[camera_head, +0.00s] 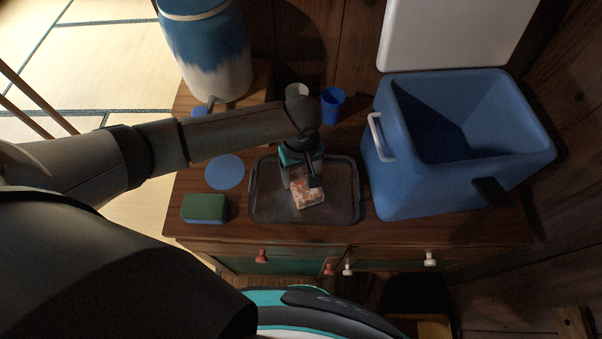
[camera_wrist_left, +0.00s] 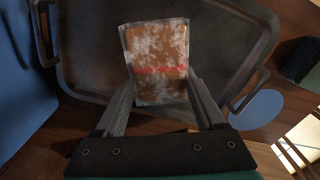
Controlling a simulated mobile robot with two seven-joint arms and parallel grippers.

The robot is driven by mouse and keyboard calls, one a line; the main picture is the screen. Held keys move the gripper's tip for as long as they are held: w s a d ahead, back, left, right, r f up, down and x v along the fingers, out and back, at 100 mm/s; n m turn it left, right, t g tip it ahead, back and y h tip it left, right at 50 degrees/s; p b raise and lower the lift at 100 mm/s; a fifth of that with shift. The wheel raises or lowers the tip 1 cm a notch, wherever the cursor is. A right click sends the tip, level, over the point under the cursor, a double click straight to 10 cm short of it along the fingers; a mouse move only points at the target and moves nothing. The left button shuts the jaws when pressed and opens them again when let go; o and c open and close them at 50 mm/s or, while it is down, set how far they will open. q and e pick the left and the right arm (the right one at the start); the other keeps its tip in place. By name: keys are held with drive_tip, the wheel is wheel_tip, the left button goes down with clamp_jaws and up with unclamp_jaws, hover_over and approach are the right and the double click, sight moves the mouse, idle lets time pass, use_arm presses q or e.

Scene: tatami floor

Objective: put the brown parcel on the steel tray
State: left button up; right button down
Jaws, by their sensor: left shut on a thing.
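The brown parcel (camera_head: 308,193), with whitish patches and a red stripe, is over the middle of the dark steel tray (camera_head: 262,205) in the head view. My left gripper (camera_head: 304,182) comes from above and is shut on the parcel. In the left wrist view the parcel (camera_wrist_left: 158,62) sits between the two fingers of my left gripper (camera_wrist_left: 158,88), with the tray (camera_wrist_left: 85,60) beneath it. I cannot tell whether the parcel touches the tray. My right gripper is not in view.
A blue cool box (camera_head: 400,185) with its white lid open stands right of the tray. A green and blue sponge (camera_head: 204,208) and a blue disc (camera_head: 225,172) lie left. A blue cup (camera_head: 333,103), a white cup (camera_head: 297,90) and a blue-white dispenser (camera_head: 207,50) stand behind.

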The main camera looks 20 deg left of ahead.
sight(301, 175)
use_arm(q)
drive_tip(key=shift+f, duration=0.1)
drive_tip(key=o, duration=1.5)
wheel_tip(301, 175, up, 12)
drive_tip(key=p, duration=0.3)
